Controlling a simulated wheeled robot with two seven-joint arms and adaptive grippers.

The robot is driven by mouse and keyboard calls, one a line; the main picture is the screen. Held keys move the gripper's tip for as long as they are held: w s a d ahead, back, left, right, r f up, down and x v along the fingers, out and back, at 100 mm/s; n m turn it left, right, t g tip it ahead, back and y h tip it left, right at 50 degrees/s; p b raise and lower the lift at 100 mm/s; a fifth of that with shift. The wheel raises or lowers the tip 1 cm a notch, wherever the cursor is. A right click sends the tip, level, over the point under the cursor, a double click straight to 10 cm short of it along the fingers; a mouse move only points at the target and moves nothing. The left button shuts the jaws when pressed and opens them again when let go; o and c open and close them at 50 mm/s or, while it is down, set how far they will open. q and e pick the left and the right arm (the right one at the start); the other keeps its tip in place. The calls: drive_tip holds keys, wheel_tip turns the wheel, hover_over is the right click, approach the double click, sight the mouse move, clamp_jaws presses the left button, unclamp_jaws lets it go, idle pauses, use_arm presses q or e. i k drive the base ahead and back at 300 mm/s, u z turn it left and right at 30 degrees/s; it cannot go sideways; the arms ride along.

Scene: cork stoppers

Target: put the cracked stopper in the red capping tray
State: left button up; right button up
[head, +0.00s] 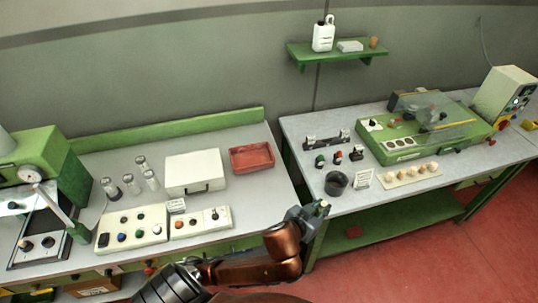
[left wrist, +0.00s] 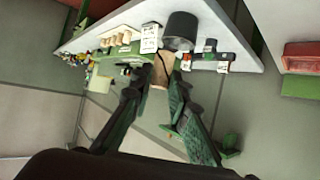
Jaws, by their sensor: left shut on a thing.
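My left gripper (head: 315,212) is shut on a cork stopper (head: 323,203), in front of the gap between the two tables. In the left wrist view the tan stopper (left wrist: 163,72) sits between the fingertips of my left gripper (left wrist: 165,85); I cannot make out a crack on it. The red capping tray (head: 251,157) lies on the left table, to the left of and beyond the gripper, and looks empty. A red tray-like shape (left wrist: 303,55) shows at the right edge of the left wrist view. My right gripper is not in view.
A dark cup (head: 336,183), a small white card (head: 363,179) and a board with several corks (head: 412,174) stand on the right table (head: 400,200). A white case (head: 194,171) and button boxes (head: 131,227) lie left of the tray. A wall shelf (head: 337,54) hangs behind.

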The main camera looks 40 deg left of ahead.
sight(252, 160)
drive_tip(key=u, duration=0.25)
drive_tip(key=i, duration=0.6)
drive_tip(key=u, duration=0.55)
